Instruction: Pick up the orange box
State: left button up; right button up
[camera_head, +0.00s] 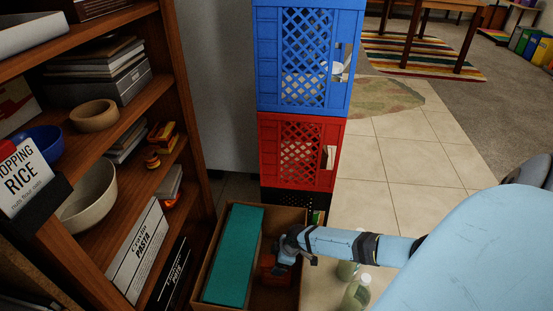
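A small orange-red box (269,271) shows inside an open cardboard box (291,302) on the floor, to the right of a long teal box (233,256). My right arm comes in from the right, and its gripper (283,262) is right at the orange-red box, over the cardboard box's right part. The gripper and wrist hide part of the orange-red box. Its fingers are too small and dark to tell whether they are open or shut, or whether they touch the box. My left gripper is not in view.
A wooden shelf (192,110) with bowls, books and food boxes stands at the left. A blue crate (265,60) sits on a red crate (270,150) and a black one (283,197) behind the cardboard box. Green bottles (356,294) stand beneath my arm. Tiled floor at right is clear.

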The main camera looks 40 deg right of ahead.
jog(key=shift+f, duration=0.2)
dwell(0.7)
jog(key=c, duration=1.5)
